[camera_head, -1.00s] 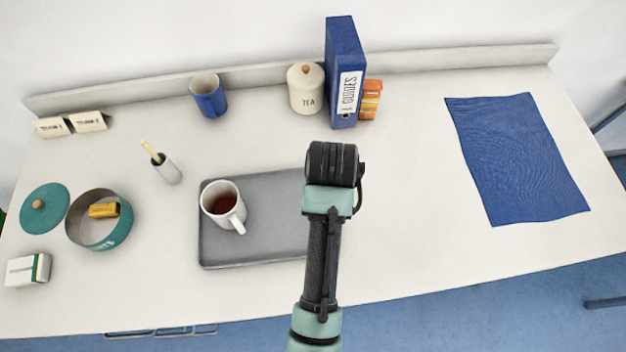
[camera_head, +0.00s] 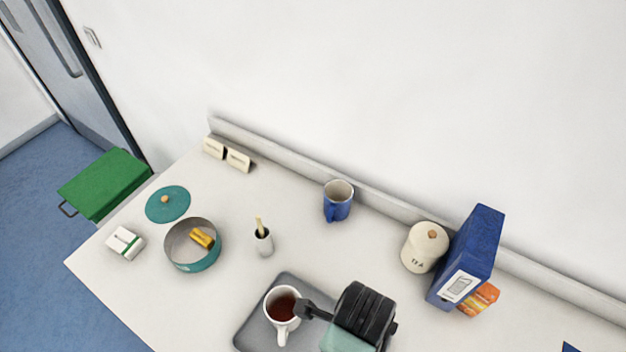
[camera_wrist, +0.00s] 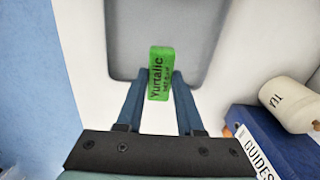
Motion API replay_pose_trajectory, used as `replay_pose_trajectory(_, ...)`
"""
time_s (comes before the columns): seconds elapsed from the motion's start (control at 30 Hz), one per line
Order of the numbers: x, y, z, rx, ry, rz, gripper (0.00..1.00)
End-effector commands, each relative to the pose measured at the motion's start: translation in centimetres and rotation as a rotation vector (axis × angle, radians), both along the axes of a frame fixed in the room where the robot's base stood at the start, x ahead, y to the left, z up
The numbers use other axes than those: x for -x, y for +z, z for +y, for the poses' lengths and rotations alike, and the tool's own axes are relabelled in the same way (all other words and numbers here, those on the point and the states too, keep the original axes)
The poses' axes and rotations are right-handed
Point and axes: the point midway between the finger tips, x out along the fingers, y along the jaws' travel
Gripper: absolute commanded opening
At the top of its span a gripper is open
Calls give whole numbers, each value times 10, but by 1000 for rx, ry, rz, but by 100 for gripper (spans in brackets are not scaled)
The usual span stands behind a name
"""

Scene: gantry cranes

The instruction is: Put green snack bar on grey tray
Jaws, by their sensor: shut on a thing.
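The green snack bar (camera_wrist: 160,73) is held upright between the two blue fingers of my gripper (camera_wrist: 159,80) in the wrist view. The grey tray (camera_wrist: 122,40) lies below and beyond it, and the part seen there looks bare. In the head view the grey tray (camera_head: 250,330) is at the bottom, cut by the frame edge. My gripper (camera_head: 306,309) is over the tray, close to the right of the white mug in that view. The snack bar is hidden in the head view.
A white mug (camera_head: 280,305) with dark drink stands on the tray. A teal pot (camera_head: 188,262), utensil cup (camera_head: 263,242), blue mug (camera_head: 337,203), tea canister (camera_head: 423,250) and blue binder (camera_head: 470,258) stand around.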

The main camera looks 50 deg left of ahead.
Motion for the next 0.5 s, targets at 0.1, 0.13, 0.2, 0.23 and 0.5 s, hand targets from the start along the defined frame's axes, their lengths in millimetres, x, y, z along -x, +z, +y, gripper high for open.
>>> replay_pose_trajectory(0.1, 3, 2, 3, -2, -43, 0, 0)
replay_pose_trajectory(0.13, 3, 2, 3, -2, -47, 0, 0)
replay_pose_trajectory(0.2, 4, -2, 4, -3, -51, 1, 0)
replay_pose_trajectory(0.23, 4, -6, 3, -2, -51, 4, 0)
replay_pose_trajectory(0.5, 4, -50, 3, -2, -49, 4, 0)
